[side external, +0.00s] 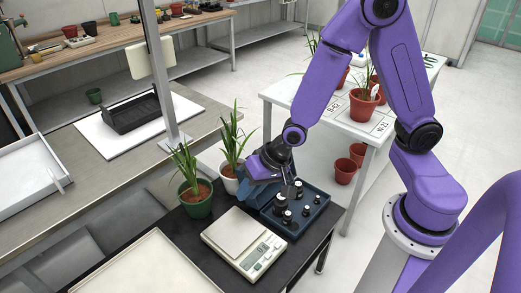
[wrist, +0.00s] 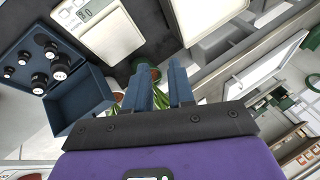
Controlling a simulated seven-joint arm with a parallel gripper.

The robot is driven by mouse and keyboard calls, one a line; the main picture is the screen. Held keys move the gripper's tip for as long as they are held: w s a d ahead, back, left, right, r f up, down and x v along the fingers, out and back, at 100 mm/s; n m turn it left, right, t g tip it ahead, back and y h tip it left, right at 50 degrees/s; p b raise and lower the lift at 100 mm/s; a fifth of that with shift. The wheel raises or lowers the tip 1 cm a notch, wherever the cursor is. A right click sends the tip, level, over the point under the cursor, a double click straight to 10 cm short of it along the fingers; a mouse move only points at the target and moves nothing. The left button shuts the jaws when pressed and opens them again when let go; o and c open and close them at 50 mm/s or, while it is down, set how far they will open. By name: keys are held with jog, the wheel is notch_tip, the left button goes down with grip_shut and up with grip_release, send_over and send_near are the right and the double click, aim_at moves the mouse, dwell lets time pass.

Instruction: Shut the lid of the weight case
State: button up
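The dark blue weight case (side external: 312,222) lies open on the black table, with several black-and-white weights (side external: 287,216) standing in it. Its open lid (side external: 258,197) shows at the case's back left, partly hidden by my gripper (side external: 294,187). In the wrist view the case (wrist: 22,78) is at upper left and the lid (wrist: 85,98) is folded open beside it. My gripper also shows in the wrist view (wrist: 160,75), its two blue fingers apart with nothing between them. The lid is to the left of the fingers there; I cannot tell whether they touch.
A digital scale (side external: 235,235) stands left of the case, close to it. A plant in a green pot (side external: 197,205) and one in a white pot (side external: 229,180) stand behind. A cream tray (side external: 140,270) lies at front left. A white table (side external: 300,95) with plants is behind.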

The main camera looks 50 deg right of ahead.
jog(key=w+d+f+m+t+h, duration=0.2)
jog(key=w+d+f+m+t, duration=0.1)
jog(key=w+d+f+m, duration=0.4)
jog(key=w+d+f+m+t+h, duration=0.1)
jog(key=d+f+m+t+h, duration=0.25)
jog(key=d+m, duration=0.4)
jog(key=w+d+f+m+t+h, duration=0.15)
jog(key=d+f+m+h, duration=0.25)
jog(key=d, duration=0.7)
jog(key=shift+n+t, duration=0.25)
jog(key=shift+t, duration=0.15)
jog(key=x, duration=1.7)
grip_shut()
